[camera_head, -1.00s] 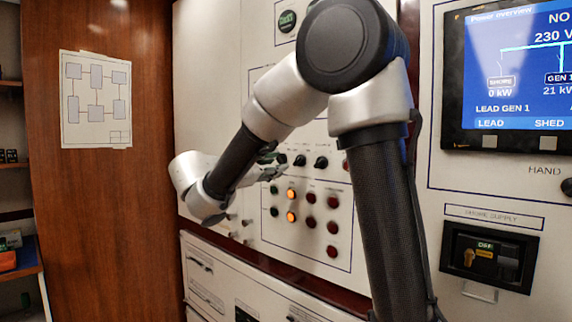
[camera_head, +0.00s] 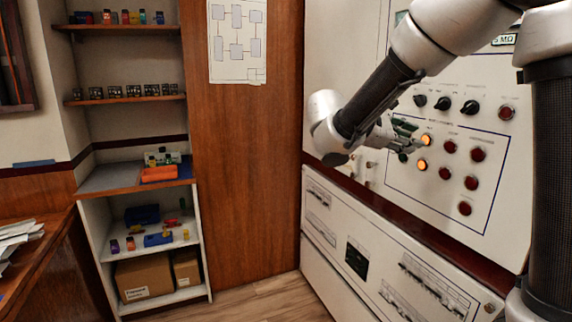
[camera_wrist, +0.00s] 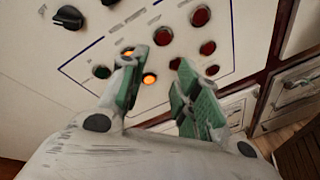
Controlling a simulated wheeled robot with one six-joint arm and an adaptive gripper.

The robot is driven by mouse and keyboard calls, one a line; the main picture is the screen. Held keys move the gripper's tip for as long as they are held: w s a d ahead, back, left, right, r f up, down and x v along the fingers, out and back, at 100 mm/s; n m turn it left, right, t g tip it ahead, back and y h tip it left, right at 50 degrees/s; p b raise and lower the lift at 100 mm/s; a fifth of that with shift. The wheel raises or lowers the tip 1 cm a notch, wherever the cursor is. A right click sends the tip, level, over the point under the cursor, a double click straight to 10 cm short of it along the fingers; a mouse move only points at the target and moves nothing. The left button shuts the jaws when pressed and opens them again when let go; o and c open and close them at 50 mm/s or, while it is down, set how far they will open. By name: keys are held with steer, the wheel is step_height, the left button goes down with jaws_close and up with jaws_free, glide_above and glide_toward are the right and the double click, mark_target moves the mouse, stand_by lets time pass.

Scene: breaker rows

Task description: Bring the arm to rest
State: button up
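My gripper (camera_head: 405,139) is at the end of my arm, in front of the panel of lamps and knobs on the right of the head view. In the wrist view, the two green-padded fingers of my gripper (camera_wrist: 155,92) stand apart with nothing between them. Two lit orange lamps (camera_head: 422,164) and several dark red lamps (camera_head: 449,147) are on the panel close by. I cannot tell whether a finger touches the panel.
The lower cabinet fronts (camera_head: 375,262) lie below the panel. A wooden wall panel (camera_head: 255,170) with a pinned diagram (camera_head: 237,42) is to the left. Shelves (camera_head: 125,100) with small items stand further left. A strip of floor (camera_head: 265,297) is clear.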

steer(key=s+d+f+m+g+y, duration=0.3)
steer(key=s+f+m+g+y, duration=0.15)
steer(key=s+f+y, duration=0.65)
steer(key=s+r+m+t+y, duration=0.2)
steer(key=s+m, duration=0.6)
steer(key=s, duration=0.6)
steer(key=shift+s+t+y, duration=0.15)
steer(key=shift+t+y, duration=0.45)
steer(key=shift+t, duration=0.65)
